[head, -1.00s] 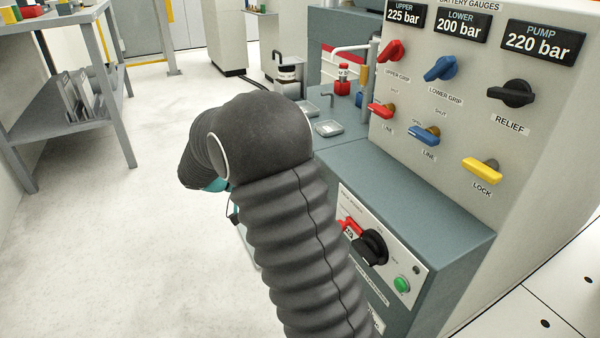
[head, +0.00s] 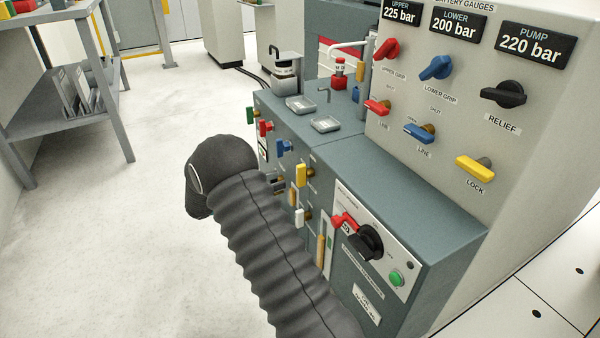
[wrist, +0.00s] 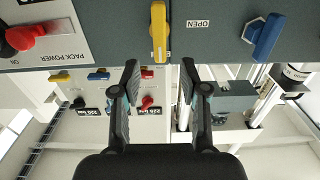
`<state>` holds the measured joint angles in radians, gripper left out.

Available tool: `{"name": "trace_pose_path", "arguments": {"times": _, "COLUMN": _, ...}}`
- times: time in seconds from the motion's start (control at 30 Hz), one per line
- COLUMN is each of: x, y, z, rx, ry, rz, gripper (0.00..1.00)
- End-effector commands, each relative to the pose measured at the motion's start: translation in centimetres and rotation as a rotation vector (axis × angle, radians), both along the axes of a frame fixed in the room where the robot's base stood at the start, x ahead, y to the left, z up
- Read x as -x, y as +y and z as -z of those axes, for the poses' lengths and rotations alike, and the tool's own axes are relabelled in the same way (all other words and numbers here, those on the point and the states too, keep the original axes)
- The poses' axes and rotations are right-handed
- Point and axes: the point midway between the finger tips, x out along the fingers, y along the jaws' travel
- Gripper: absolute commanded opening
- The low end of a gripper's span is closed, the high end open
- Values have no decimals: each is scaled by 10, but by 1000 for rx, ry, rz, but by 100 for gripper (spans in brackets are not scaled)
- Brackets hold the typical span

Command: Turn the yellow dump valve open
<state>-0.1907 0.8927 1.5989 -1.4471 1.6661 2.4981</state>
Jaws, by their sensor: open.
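In the wrist view a yellow lever handle (wrist: 159,38) hangs from the dark cabinet front, beside an "OPEN" label. My gripper (wrist: 160,68) is open and empty. Its two fingertips lie either side of the handle's end in that view, with a gap on each side. I cannot tell how far the tips are from the handle in depth. In the head view a yellow handle (head: 300,175) on the cabinet front appears to be the same one. My gripper is hidden behind my dark arm there.
A blue handle (wrist: 266,38) is to the right and the red pack power switch (wrist: 24,38) to the left in the wrist view. Other valve handles crowd the cabinet front. The gauge panel (head: 400,150) stands above. The floor (head: 120,230) at left is clear.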

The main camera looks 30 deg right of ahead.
Motion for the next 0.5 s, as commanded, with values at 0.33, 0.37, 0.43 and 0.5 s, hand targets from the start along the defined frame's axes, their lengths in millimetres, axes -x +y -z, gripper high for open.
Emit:
{"name": "trace_pose_path", "arguments": {"times": 0.33, "x": -1, "y": -63, "z": -1, "rx": -1, "ry": 1, "rz": 4, "gripper": 44}}
{"name": "trace_pose_path", "arguments": {"times": 0.37, "x": -1, "y": -67, "z": -1, "rx": -2, "ry": 1, "rz": 3, "gripper": 44}}
{"name": "trace_pose_path", "arguments": {"times": 0.43, "x": -2, "y": -75, "z": -1, "rx": -1, "ry": 1, "rz": 1, "gripper": 44}}
{"name": "trace_pose_path", "arguments": {"times": 0.5, "x": -2, "y": -82, "z": 0, "rx": -1, "ry": 1, "rz": 2, "gripper": 44}}
